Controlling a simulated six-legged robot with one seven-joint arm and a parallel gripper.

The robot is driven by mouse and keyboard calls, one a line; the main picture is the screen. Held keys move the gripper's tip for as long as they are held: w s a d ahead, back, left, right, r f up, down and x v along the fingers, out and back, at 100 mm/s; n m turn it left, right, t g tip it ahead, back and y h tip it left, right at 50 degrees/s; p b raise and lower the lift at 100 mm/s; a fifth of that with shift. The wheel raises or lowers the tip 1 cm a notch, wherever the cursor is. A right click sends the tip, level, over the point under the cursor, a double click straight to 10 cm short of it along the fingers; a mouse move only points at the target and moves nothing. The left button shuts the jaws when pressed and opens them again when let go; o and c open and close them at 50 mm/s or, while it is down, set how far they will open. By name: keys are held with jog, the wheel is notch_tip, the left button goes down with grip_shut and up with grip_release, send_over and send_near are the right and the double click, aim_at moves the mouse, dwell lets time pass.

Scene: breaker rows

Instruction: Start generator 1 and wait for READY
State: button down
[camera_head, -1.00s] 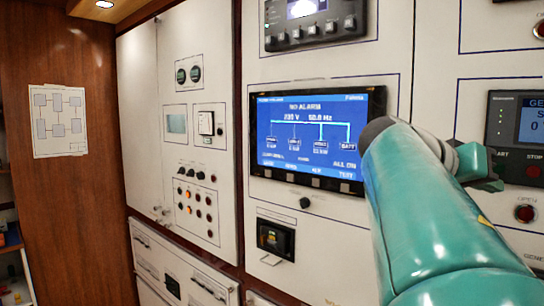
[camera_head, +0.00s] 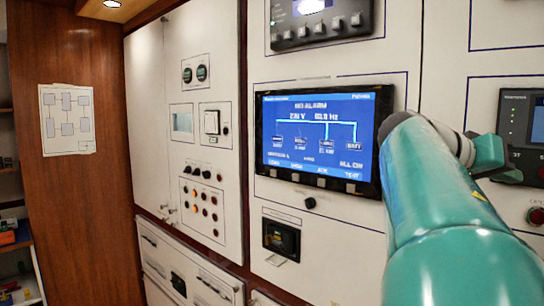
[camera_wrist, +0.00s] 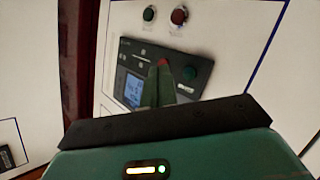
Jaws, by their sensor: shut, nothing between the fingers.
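A dark generator control panel (camera_head: 521,125) is at the right edge of the head view, cut off by the frame and partly behind my gripper. In the wrist view the same kind of panel (camera_wrist: 130,60) shows tilted, with a small lit screen (camera_wrist: 133,92) too blurred to read, and a green button (camera_wrist: 188,77). A red spot, likely the red button, shows at my fingertips, mostly hidden. My gripper (camera_wrist: 161,70) is shut and empty, its fingers pointing at the panel left of the green button. I cannot tell whether they touch it. My gripper (camera_head: 492,157) also shows in the head view.
A large blue screen (camera_head: 318,135) reads NO ALARM left of my arm. A round green button (camera_wrist: 148,14) and a round red one (camera_wrist: 179,16) sit beside the panel. A breaker cabinet (camera_head: 203,200) and a wall diagram (camera_head: 67,119) are further left.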

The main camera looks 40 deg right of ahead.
jog(key=shift+w+d, duration=0.2)
jog(key=shift+d, duration=0.6)
jog(key=shift+w+d, duration=0.15)
jog(key=shift+d, duration=0.6)
jog(key=shift+w+d, duration=0.2)
jog(key=shift+d, duration=0.6)
jog(key=shift+w+d, duration=0.1)
jog(key=shift+d, duration=0.3)
jog(key=shift+w+d, duration=0.1)
jog(key=shift+d, duration=0.3)
dwell(0.7)
dwell(0.3)
jog(key=shift+s+a, duration=0.2)
jog(key=shift+a, duration=0.6)
jog(key=a, duration=0.2)
jog(key=s+a, duration=0.1)
jog(key=a, duration=0.2)
